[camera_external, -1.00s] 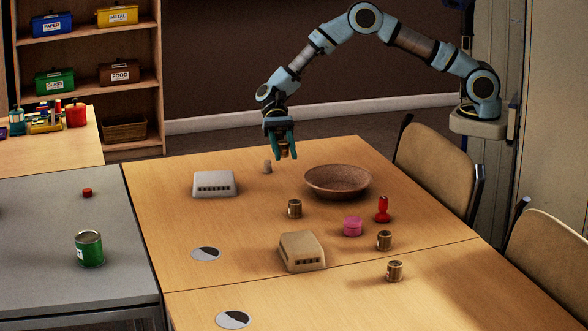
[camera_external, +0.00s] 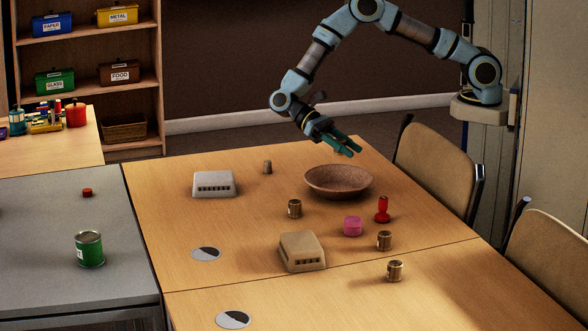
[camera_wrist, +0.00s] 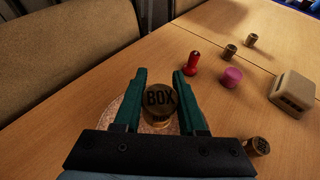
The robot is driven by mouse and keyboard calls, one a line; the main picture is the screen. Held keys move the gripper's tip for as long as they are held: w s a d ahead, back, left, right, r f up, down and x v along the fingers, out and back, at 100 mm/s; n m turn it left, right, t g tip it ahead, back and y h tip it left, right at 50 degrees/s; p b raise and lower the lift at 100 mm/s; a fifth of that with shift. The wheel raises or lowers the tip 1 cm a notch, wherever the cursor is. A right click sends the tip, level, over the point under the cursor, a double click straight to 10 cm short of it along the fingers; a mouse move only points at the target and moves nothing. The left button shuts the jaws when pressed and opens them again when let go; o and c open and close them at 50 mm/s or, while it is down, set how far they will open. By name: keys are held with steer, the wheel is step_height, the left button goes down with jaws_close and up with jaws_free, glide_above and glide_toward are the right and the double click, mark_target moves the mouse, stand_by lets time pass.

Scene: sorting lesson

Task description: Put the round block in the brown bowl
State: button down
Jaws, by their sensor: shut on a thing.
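My gripper (camera_external: 345,147) is tilted above the table, just over the back edge of the brown bowl (camera_external: 338,192). In the wrist view, my gripper (camera_wrist: 160,88) is shut on a round brown block (camera_wrist: 159,98) whose round top reads "BOX". The block is held above the bowl, whose speckled surface shows around and below it. In the external view the held block is hidden or too small to make out. The bowl stands upright on the wooden table.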

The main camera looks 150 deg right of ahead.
mark_target(347, 178)
steer(key=shift+f+b, duration=3.2)
steer(key=shift+f, duration=1.2)
steer(key=shift+c, duration=2)
jaws_free()
step_height(347, 178, up, 7)
steer(key=p, duration=0.6)
